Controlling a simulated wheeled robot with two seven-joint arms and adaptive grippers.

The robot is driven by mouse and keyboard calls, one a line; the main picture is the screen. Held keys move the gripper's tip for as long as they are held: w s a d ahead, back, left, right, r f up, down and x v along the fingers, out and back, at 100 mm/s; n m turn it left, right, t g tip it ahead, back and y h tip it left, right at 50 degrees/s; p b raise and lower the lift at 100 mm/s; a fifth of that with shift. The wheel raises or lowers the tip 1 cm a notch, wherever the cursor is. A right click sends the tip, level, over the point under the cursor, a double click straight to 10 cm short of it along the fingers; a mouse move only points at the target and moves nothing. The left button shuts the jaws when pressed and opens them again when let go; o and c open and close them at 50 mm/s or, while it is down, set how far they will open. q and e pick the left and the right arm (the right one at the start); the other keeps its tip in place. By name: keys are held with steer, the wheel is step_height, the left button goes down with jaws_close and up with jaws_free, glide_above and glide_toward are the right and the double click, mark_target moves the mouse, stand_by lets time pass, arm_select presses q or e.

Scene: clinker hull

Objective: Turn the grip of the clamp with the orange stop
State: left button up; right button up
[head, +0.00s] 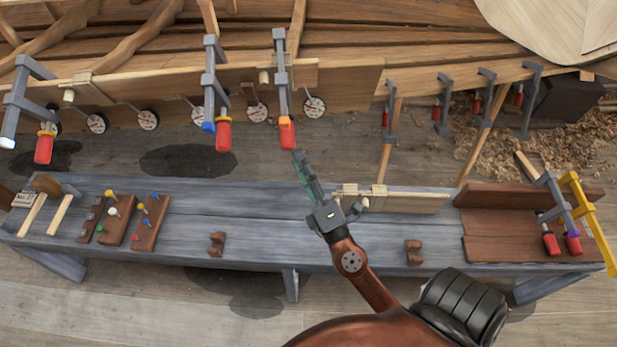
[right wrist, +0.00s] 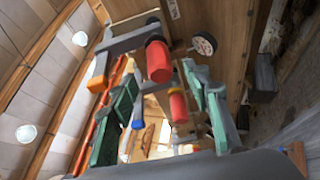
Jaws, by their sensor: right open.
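The clamp with the orange stop (head: 285,121) hangs on the plank edge, a grey bar with a red grip (head: 288,137) at its lower end. In the right wrist view its red grip (right wrist: 158,60) is large and near, with the orange stop (right wrist: 97,84) to its left. My right gripper (head: 299,158) is just below this grip in the head view. Its green-padded fingers (right wrist: 163,95) are apart, with nothing held. The blue-stop clamp's grip (right wrist: 178,105) appears between the fingers, farther off. My left gripper is out of view.
Round dials (head: 315,107) hang along the plank. The grey bench (head: 250,235) below carries a mallet, pegged blocks and loose clamps (head: 555,205) at right.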

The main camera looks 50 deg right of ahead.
steer(key=shift+v, duration=2.2)
